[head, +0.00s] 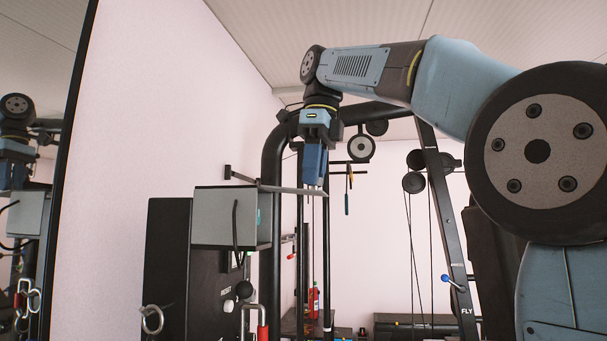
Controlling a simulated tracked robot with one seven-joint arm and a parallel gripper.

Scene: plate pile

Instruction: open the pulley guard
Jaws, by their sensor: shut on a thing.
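The pulley guard appears as a grey box (223,217) on the upper part of a black weight-stack housing, left of centre. A black curved handle or cable hangs on its front. A thin grey plate or bar (285,189), seen nearly edge-on, reaches right from the top of the box. I cannot tell whether it is the guard's lid. My gripper (315,184) points down at the right end of this plate, and its blue fingers are shut on it. The exact contact is too small to see clearly.
A mirror (40,130) stands at the left. A black machine frame (270,230) rises behind the box. Pulleys (361,148) and cables hang behind and right of my gripper. A slanted post marked FLY (452,230) stands at right.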

